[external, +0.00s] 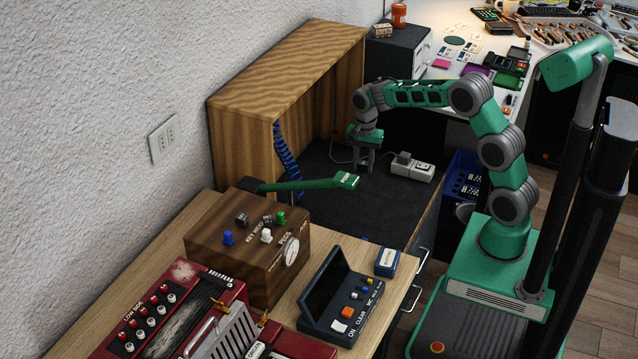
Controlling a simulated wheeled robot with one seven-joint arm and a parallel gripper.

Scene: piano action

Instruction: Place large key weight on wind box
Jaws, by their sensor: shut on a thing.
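My gripper (365,163) points down above the dark surface in front of the open wooden cabinet. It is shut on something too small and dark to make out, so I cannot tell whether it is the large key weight. A brown wooden box (222,260) at lower centre is lettered for key weights and pegs. Small blue (228,238), white (266,236), green (281,217) and black (242,220) pieces stand on its top. I cannot tell which piece is large. No label reading wind box is legible. My gripper is behind and right of the brown box, apart from it.
A green lever (300,185) reaches across between the brown box and my gripper. A wooden cabinet (240,145) with a blue coiled hose (286,155) stands behind. A white power strip (412,167) lies right of my gripper. A dark control console (340,300) and red accordion (180,320) are in front.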

